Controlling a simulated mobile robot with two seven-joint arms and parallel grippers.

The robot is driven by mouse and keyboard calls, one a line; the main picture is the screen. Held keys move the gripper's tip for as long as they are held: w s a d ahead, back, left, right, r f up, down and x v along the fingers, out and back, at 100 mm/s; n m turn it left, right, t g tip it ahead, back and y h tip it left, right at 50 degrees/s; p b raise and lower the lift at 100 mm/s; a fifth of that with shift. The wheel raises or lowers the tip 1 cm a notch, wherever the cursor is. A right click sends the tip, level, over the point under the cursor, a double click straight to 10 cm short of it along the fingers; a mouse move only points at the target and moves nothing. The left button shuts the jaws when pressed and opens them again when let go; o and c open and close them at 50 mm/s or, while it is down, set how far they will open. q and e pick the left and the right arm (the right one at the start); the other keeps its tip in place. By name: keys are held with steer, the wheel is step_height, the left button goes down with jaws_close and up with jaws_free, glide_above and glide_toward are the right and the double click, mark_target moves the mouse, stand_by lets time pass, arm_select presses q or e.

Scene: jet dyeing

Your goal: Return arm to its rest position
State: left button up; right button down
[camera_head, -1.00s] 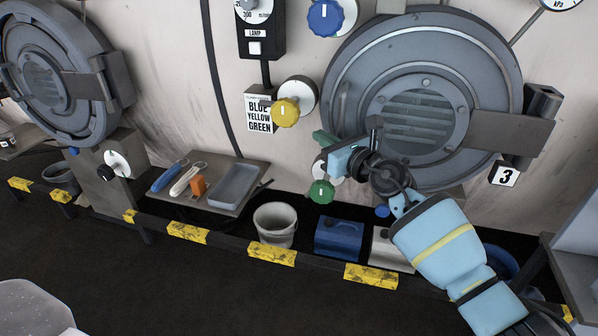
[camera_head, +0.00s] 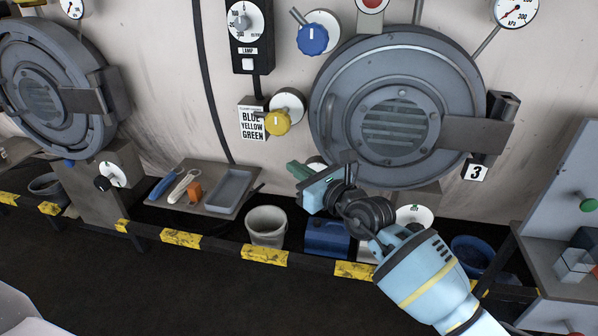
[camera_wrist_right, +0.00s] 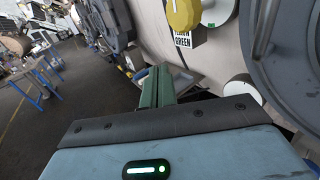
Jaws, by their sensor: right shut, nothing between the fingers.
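My right arm comes in from the lower right in the head view. Its light-blue gripper (camera_head: 294,168) has green fingers, shut and empty, pointing left in front of the machine, below the yellow knob (camera_head: 277,123). The gripper hides part of a white dial plate behind it. In the right wrist view the green fingers (camera_wrist_right: 157,80) lie together with nothing between them, and the yellow knob shows just above and beyond them. My left gripper is not in view.
A round grey door (camera_head: 330,75) marked 3 stands behind the arm. A small shelf (camera_head: 187,203) with tools and a grey tray is to the left. A bucket (camera_head: 266,228), a blue canister (camera_head: 327,238) and a yellow-black rail (camera_head: 264,257) lie below. The dark floor in front is clear.

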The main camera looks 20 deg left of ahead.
steer(key=shift+s+d, duration=0.15)
steer(key=shift+s, duration=0.35)
steer(key=s+d+f+m+t+h, duration=0.3)
steer(key=s+d+f+m+h, duration=0.3)
steer(key=d+f+m, duration=0.8)
steer(key=s+d+f+m+t+h, duration=0.3)
steer(key=s+d+f+m, duration=0.55)
steer(key=m, duration=0.95)
steer(key=s+d+f+m+g+h, duration=0.2)
steer(key=s+d+f+m, duration=0.4)
steer(key=s, duration=0.4)
steer(key=s+d+f+m+g+h, duration=0.2)
steer(key=s+d+f+m+g, duration=0.2)
steer(key=s+d+f+m, duration=0.3)
steer(key=s+d+f, duration=0.1)
steer(key=s+f, duration=0.1)
steer(key=s, duration=0.2)
steer(key=shift+d+f+m, duration=0.3)
